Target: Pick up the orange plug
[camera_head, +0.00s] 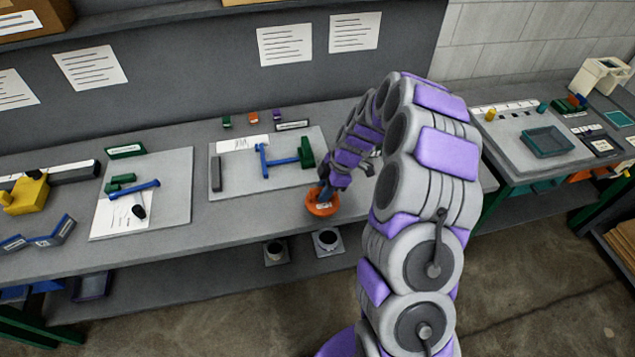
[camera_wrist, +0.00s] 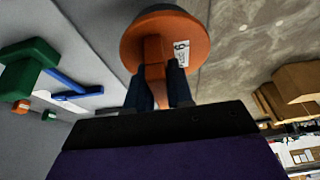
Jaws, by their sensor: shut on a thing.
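The orange plug (camera_head: 322,205) is a round orange piece with a small white label, at the front edge of the grey bench in the head view. In the wrist view the orange plug (camera_wrist: 165,45) shows its disc, its label and a narrow orange grip. My gripper (camera_wrist: 158,88) has its two dark fingers closed on both sides of that grip. In the head view my gripper (camera_head: 325,192) is at the plug from above, and the arm hides part of the bench behind. Whether the plug touches the bench is unclear.
A grey board (camera_head: 232,180) with blue and green parts lies behind the plug. Another board (camera_head: 172,205) lies to the left. Two dark round pieces on plates (camera_head: 327,240) sit below the bench edge. A second bench (camera_head: 510,155) stands right.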

